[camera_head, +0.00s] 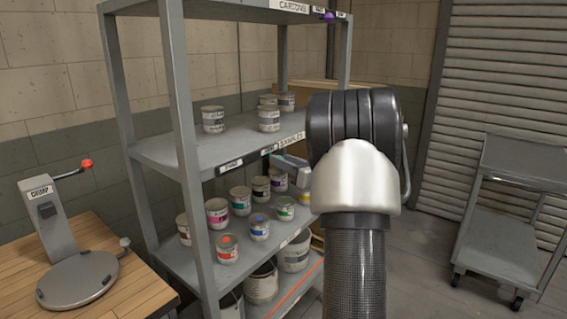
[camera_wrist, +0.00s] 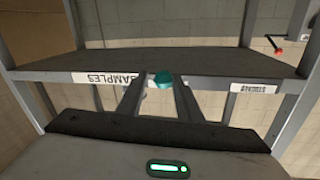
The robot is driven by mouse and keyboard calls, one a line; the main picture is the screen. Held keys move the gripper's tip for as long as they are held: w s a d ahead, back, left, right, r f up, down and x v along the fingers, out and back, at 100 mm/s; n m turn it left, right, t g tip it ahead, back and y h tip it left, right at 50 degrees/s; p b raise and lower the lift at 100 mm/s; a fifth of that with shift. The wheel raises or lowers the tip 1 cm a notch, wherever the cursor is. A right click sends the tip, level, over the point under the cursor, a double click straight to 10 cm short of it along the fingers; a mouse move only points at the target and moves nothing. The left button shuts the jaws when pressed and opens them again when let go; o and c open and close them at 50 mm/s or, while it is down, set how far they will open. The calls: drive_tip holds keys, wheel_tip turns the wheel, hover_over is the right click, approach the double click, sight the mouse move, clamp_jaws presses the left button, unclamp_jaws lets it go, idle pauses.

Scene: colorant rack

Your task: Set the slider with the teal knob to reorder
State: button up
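The teal knob (camera_wrist: 162,79) is on the front edge of a grey shelf board, in the wrist view, between two white labels. The label on the left (camera_wrist: 105,78) reads SAMPLES upside down; the label on the right (camera_wrist: 254,88) is too small to read surely. My gripper (camera_wrist: 160,84) is open, its two dark fingers apart with the knob between their tips or just beyond them; I cannot tell whether they touch it. In the head view my gripper (camera_head: 291,163) is at the middle shelf's front edge, partly hidden by my arm, and the knob cannot be made out.
The grey rack's middle shelf (camera_head: 160,148) and lower shelf (camera_head: 190,262) carry several paint cans. A purple knob (camera_head: 328,16) is on the top shelf edge. Floor between rack and cart is clear.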

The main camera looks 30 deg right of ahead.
drive_tip(key=shift+o, duration=0.9)
drive_tip(key=shift+d, duration=0.1)
drive_tip(key=shift+f, duration=0.1)
drive_tip(key=s+d, duration=0.2)
drive_tip(key=s, duration=1.5)
drive_tip(key=shift+s+d+p, duration=0.15)
drive_tip(key=shift+d+p, duration=0.05)
drive_tip(key=shift+p, duration=0.2)
